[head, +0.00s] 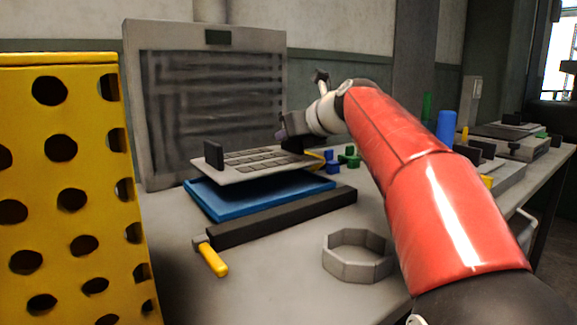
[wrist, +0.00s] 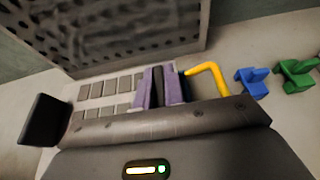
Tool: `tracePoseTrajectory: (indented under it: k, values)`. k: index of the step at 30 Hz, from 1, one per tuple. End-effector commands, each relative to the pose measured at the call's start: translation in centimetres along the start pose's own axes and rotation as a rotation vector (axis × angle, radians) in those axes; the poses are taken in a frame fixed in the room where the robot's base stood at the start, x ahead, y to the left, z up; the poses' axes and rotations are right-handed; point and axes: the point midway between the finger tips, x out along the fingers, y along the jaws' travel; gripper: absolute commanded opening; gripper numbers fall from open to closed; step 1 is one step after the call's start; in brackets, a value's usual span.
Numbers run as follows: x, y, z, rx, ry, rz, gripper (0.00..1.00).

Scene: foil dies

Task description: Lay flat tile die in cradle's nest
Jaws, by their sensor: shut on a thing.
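The flat tile die (head: 250,162) is a pale plate with a grid of grey tiles and an upright dark block at its left end. It also shows in the wrist view (wrist: 98,90). My gripper (head: 291,138) is at the die's right end. In the wrist view its purple fingers (wrist: 160,88) are shut on a dark upright part there. The die is over a blue slab (head: 215,203), seemingly a little above it, with dark shadow between. A long dark bar (head: 285,217) lies in front of the slab. I cannot tell which part is the cradle's nest.
A yellow perforated box (head: 95,190) stands close at left. A grey panel (head: 215,100) stands behind the die. A yellow-handled tool (head: 213,260) and a grey ring (head: 357,256) are in front. Small blue (head: 328,162) and green pieces (head: 349,157) lie right of the die.

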Motion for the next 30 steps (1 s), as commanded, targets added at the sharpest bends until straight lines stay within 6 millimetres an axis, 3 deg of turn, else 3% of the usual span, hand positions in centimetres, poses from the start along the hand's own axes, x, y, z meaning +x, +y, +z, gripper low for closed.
tracePoseTrajectory:
  k: [5,13,20,21,25,30]
  values:
    - [0.2,0.0,-0.7,0.001,-0.006,0.000,0.00]
    - [1.5,0.0,-3.9,0.003,-0.004,0.000,0.00]
    - [1.6,0.0,-4.0,0.001,-0.006,-0.001,0.00]
    - [1.7,0.0,-4.2,-0.001,-0.001,0.000,0.15]
    - [1.7,0.0,-4.1,-0.001,-0.001,0.000,0.32]
    - [1.7,0.0,-4.1,0.000,-0.001,0.000,0.33]
